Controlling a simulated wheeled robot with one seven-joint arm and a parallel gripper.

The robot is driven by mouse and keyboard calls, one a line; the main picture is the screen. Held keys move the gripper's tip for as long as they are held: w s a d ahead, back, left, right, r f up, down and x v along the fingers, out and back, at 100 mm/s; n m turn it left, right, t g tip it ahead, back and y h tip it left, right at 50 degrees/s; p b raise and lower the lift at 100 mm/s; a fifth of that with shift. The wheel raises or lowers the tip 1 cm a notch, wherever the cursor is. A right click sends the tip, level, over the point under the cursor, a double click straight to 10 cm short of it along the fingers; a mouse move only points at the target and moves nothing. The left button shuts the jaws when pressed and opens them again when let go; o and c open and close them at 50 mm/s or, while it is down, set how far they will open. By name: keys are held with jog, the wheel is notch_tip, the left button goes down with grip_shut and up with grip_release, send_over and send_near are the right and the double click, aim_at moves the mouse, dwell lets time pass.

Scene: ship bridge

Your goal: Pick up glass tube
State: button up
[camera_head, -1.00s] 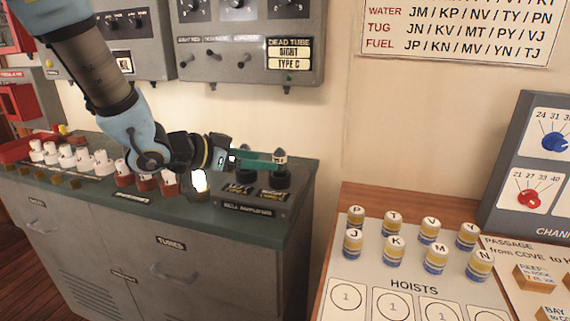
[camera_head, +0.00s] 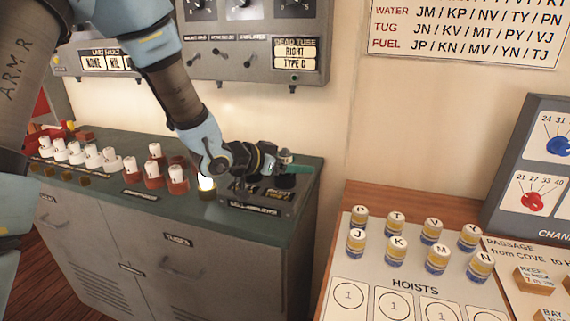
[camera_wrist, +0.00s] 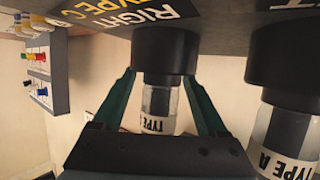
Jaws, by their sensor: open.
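A glass tube with a "TYPE A" band stands in a black socket of the bell amplifier (camera_head: 262,208) on the green cabinet top; its top (camera_head: 285,156) shows above my gripper (camera_head: 288,169). In the wrist view, which is upside down, this tube (camera_wrist: 160,108) lies between the green fingers of my gripper (camera_wrist: 162,105), with a gap on each side. My gripper is open. The panel label beside its socket reads "RIGHT TYPE C". A second "TYPE A" tube (camera_wrist: 287,140) sits in the neighbouring socket; my wrist mostly hides it in the head view.
Red-based tubes (camera_head: 154,172) and white-based tubes (camera_head: 93,154) stand on the cabinet to the left. A lit lamp (camera_head: 206,183) is close to my wrist. A grey panel reading "DEAD TUBE RIGHT TYPE C" (camera_head: 295,60) hangs above. The hoists table (camera_head: 340,205) stands at right.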

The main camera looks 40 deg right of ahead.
grip_shut()
dwell(0.5)
jog(key=shift+r, duration=0.15)
